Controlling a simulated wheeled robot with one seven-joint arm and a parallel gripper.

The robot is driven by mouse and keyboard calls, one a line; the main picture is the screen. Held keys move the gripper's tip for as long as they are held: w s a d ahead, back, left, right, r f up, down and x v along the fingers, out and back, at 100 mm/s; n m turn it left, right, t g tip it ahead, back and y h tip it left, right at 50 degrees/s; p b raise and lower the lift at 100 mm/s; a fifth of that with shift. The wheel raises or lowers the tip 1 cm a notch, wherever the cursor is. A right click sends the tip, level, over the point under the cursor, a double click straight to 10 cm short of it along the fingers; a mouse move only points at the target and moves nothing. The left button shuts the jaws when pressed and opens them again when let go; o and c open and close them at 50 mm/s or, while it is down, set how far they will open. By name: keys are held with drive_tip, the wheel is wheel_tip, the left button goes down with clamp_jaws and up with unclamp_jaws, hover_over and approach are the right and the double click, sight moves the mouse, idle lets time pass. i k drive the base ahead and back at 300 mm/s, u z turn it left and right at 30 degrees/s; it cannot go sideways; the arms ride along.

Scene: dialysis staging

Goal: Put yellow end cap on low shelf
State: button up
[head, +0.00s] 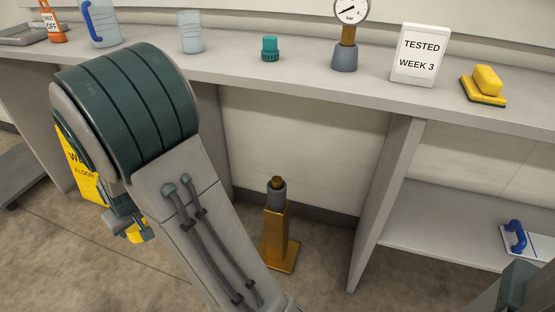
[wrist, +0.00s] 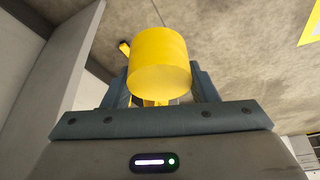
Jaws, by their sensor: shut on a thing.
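The yellow end cap (wrist: 158,62) is a smooth, round cylinder held between my gripper's two fingers in the wrist view. My gripper (wrist: 160,85) is shut on it. In the head view my gripper (head: 122,215) hangs low at the left, below counter height, mostly hidden by my arm. Only a small piece of the yellow cap (head: 137,234) shows there. The low shelf (head: 430,215) is the grey board under the counter at the right, beyond an upright panel, well apart from my gripper.
A blue-handled white item (head: 516,238) lies on the shelf's right part; its left part is bare. A brass post (head: 276,238) stands on the floor between. A yellow floor sign (head: 80,170) is at the left. The counter (head: 330,82) carries a gauge, a sign and a sponge.

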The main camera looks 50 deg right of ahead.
sight(473, 238)
drive_tip(key=u, duration=0.4)
drive_tip(key=k, duration=2.25)
drive_tip(key=z, duration=1.75)
